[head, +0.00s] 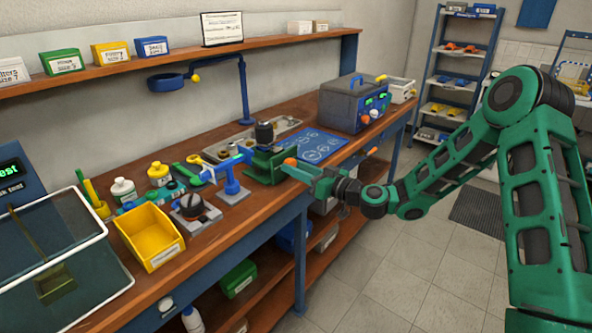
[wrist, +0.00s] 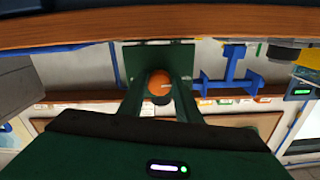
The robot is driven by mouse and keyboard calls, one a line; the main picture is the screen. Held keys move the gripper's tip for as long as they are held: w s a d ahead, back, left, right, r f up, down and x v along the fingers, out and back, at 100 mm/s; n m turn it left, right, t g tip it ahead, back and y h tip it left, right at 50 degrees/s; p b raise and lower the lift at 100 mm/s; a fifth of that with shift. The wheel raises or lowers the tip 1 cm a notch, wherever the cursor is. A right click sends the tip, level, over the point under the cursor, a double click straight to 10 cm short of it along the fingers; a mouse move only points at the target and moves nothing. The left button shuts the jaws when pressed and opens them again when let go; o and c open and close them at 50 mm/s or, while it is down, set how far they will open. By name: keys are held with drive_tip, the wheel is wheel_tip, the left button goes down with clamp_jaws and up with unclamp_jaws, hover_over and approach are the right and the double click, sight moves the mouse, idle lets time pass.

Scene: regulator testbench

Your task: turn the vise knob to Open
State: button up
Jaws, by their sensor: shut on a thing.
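The green vise (head: 262,168) stands at the front edge of the wooden bench, with a dark cylindrical part (head: 264,133) upright at it. Its orange knob (head: 290,162) faces the aisle. My green gripper (head: 301,169) reaches it from the right, roughly level. In the wrist view the orange knob (wrist: 160,84) sits between the two fingers of my gripper (wrist: 160,92), which are shut on it. The green face of the vise (wrist: 165,56) shows behind the knob. No Open marking is legible, and the knob's turn angle cannot be told.
A blue stand (head: 230,178) is left of the vise, and a blue mat (head: 318,145) lies behind it to the right. A grey case (head: 353,102) stands farther along the bench. A yellow bin (head: 150,236) is at the near left. The aisle floor (head: 385,285) is clear.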

drive_tip(key=o, duration=1)
drive_tip(key=shift+w+d+f, duration=0.1)
drive_tip(key=shift+d+f, duration=0.05)
drive_tip(key=shift+f, duration=0.15)
drive_tip(key=shift+c, duration=0.2)
drive_tip(key=shift+o, duration=0.5)
drive_tip(key=shift+r, duration=0.15)
drive_tip(key=v, duration=1)
drive_tip(key=shift+s+d, duration=0.25)
